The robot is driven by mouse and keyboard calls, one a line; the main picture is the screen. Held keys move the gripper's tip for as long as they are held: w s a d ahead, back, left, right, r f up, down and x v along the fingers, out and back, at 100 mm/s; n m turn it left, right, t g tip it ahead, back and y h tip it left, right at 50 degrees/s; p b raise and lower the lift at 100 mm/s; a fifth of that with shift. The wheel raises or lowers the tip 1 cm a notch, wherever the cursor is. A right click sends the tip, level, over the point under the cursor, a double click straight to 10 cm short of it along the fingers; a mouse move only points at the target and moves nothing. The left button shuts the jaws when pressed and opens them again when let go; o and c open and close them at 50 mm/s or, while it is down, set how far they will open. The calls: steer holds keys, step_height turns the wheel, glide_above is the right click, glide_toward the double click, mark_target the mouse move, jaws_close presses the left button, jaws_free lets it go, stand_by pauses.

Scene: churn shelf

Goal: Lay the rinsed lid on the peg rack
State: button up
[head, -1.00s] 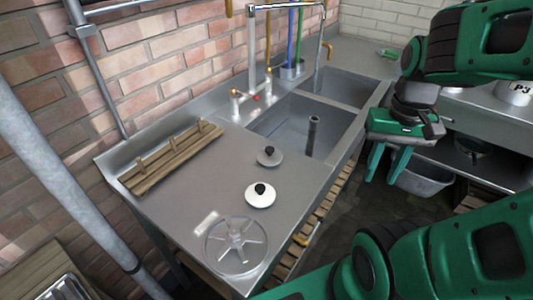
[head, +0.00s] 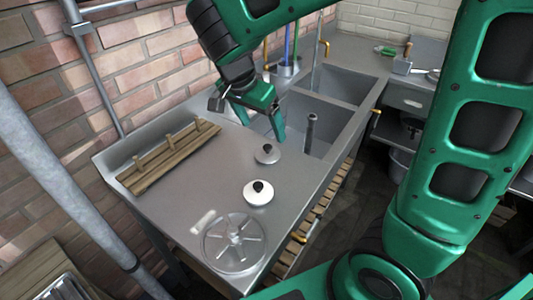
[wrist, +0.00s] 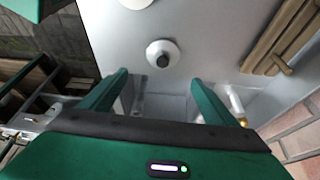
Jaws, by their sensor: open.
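A small grey lid (head: 267,154) with a black knob lies on the steel counter beside the sink. A larger white lid (head: 258,192) with a black knob lies nearer me. The frames do not show which lid is rinsed. The grey lid appears ahead of my fingers in the wrist view (wrist: 162,53). The wooden peg rack (head: 165,160), with several short pegs, lies along the wall side of the counter; part of it is at upper right in the wrist view (wrist: 285,35). My gripper (head: 260,127) is open and empty, pointing down behind the grey lid near the sink edge.
A round spoked metal wheel (head: 234,242) and a small pale block (head: 203,221) are at the counter's near end. The sink basin (head: 325,130) holds an upright pipe. Taps stand behind it. Counter between lids and rack is clear.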

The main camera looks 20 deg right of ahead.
mark_target(267, 146)
steer(key=shift+a+x, duration=0.15)
steer(key=shift+x, duration=2.5)
steer(key=shift+a+x, duration=0.2)
steer(key=shift+x, duration=2.5)
steer(key=shift+w, duration=0.15)
steer(key=c, duration=1.2)
steer(key=shift+r, duration=0.1)
